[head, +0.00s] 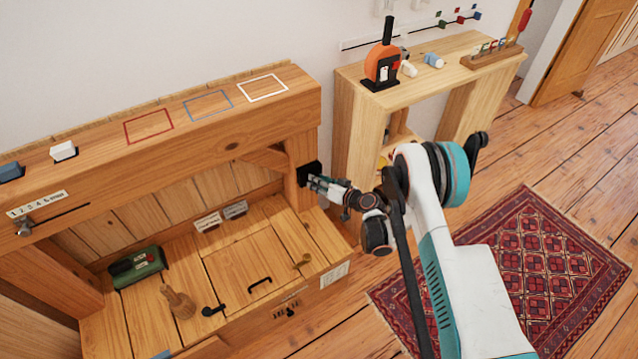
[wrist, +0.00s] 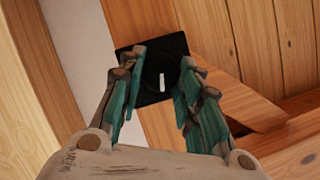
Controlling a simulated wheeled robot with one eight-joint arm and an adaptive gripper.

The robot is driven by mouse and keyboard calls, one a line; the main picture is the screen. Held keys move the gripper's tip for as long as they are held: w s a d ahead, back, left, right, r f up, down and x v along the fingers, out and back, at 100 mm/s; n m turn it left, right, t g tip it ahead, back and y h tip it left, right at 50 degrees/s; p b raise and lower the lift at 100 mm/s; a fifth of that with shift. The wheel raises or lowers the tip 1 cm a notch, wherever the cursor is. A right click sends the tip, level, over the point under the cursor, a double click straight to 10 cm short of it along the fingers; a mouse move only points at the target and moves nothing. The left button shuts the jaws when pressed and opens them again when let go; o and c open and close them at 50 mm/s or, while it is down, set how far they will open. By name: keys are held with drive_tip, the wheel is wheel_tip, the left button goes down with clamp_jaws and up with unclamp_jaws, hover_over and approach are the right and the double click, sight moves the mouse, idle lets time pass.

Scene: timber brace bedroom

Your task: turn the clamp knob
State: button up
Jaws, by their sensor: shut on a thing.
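The clamp knob (wrist: 161,72) is dark and round with a white mark running nearly upright on its face. It sits on a square black plate (wrist: 127,54) fixed to a timber post. In the head view the plate (head: 309,170) shows at the right end of the timber frame. My gripper (wrist: 163,66) has its teal fingers on both sides of the knob and is shut on it. In the head view my gripper (head: 314,184) reaches in from the right and hides most of the knob.
A light wooden side table (head: 349,110) with an orange device (head: 381,65) stands behind my arm. Below the post is a plank chest top (head: 240,262) with a green box (head: 138,266) and a wooden figure (head: 178,303). A red rug (head: 540,265) lies at right.

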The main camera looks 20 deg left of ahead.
drive_tip(key=shift+r, duration=0.1)
idle(0.3)
drive_tip(key=o, duration=1)
drive_tip(key=shift+o, duration=0.2)
wheel_tip(320, 180, up, 10)
